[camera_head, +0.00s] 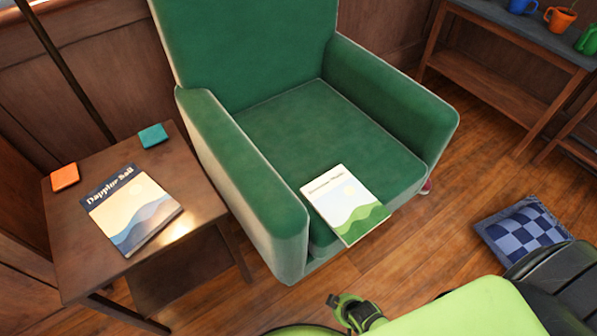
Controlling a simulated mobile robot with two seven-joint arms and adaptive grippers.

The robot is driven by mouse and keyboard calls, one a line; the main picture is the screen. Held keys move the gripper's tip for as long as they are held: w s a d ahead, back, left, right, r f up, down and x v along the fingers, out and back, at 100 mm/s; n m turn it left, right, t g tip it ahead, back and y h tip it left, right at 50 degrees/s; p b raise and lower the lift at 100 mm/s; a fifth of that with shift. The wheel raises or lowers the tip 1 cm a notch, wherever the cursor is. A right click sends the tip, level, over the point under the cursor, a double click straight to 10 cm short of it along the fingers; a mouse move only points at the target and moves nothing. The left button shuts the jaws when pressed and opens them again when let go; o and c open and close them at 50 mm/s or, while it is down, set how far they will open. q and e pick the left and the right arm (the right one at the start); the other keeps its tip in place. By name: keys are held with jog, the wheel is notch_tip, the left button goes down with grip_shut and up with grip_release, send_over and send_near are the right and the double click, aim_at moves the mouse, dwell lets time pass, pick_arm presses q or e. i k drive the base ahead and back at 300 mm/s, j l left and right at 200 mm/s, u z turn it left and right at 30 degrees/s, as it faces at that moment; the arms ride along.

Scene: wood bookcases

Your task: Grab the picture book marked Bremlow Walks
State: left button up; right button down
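A picture book (345,204) with a white top and green hills on its cover lies flat on the seat of the green armchair (290,130), at the seat's front edge. Its small title is faint but appears to read Bremlow Walks.
An orange coaster (64,177) and a teal coaster (153,135) lie on the side table. A blue checked cushion (522,234) is on the floor at the right. A shelf unit (500,92) with pots stands back right. Wood floor is clear before the armchair.

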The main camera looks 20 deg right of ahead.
aim_at(351, 211)
jog(key=z, duration=1.05)
